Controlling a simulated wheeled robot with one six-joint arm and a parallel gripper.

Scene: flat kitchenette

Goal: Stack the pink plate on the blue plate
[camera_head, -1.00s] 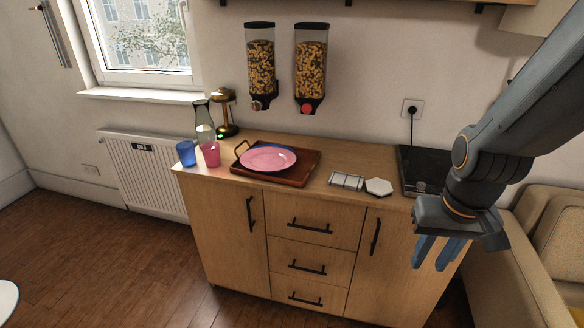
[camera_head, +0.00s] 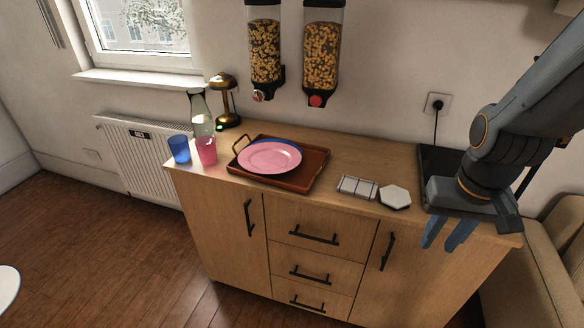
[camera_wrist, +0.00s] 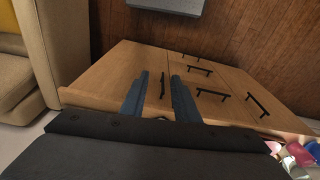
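The pink plate (camera_head: 268,158) lies on the brown tray on the counter in the head view. A thin edge of the blue plate (camera_head: 288,143) shows behind and under the pink plate. The pink plate rests over it, and most of the blue plate is hidden. My gripper (camera_head: 448,246) is at the right, in front of the cabinet's right end, well away from the plates. Its two blue-grey fingers are apart and empty. In the wrist view my gripper (camera_wrist: 160,100) also shows its fingers apart with nothing between them.
The wooden tray (camera_head: 308,172) has raised handles. A blue cup (camera_head: 179,149), pink cup (camera_head: 206,152), glass carafe (camera_head: 201,110) and brass lamp (camera_head: 225,98) stand left of it. A white hexagonal piece (camera_head: 396,197) and a tiled piece (camera_head: 357,188) lie right. A sofa (camera_head: 560,270) stands at the right.

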